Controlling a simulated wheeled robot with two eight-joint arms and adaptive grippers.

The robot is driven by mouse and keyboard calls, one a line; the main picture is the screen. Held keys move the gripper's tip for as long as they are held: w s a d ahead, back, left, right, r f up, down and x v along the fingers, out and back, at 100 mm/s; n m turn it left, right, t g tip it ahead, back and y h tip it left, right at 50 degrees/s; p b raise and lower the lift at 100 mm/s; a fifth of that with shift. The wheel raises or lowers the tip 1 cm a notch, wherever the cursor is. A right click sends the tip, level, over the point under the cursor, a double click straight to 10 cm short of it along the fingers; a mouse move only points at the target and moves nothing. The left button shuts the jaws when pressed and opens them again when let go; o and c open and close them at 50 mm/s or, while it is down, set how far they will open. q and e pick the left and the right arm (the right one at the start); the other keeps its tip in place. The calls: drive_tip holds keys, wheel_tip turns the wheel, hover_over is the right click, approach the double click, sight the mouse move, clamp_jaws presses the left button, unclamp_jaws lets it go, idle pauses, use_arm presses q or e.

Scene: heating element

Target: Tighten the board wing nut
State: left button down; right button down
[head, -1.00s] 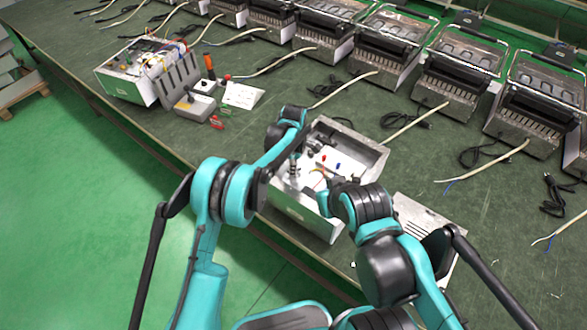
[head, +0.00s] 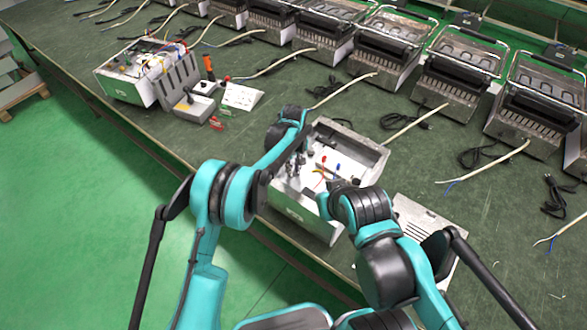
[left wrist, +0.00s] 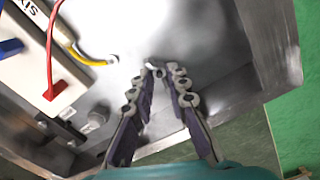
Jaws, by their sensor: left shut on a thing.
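An open metal housing (head: 368,155) stands on the bench with its front wall facing me. My left gripper (head: 291,170) reaches into its left part. In the left wrist view the fingers (left wrist: 156,72) point at the pale inner surface, tips nearly together. They are shut on a small metal piece (left wrist: 157,72), which looks like the board wing nut; the fingers hide most of it. The end of a yellow wire (left wrist: 100,61) lies left of the tips. My right arm reaches over the housing's front right corner; its gripper (head: 330,184) is mostly hidden and its state is unclear.
A white block with a red connector (left wrist: 58,87) and a blue connector (left wrist: 10,47) lies left of the fingers. The housing's metal wall (left wrist: 262,50) is close on the right. A vented panel (head: 425,225) lies right of the housing. Heater units stand along the back.

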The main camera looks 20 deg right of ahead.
use_arm(q)
drive_tip(key=m, duration=0.4)
drive_tip(key=shift+m, duration=0.3)
drive_tip(key=m, duration=0.5)
drive_tip(key=shift+d, duration=0.15)
drive_tip(key=m, duration=0.5)
drive_tip(key=shift+s+m, duration=0.1)
drive_tip(key=shift+m, duration=0.3)
drive_tip(key=m, duration=0.4)
drive_tip(key=shift+m, duration=0.3)
drive_tip(key=c, duration=1.5)
unclamp_jaws()
drive_tip(key=shift+o, duration=0.2)
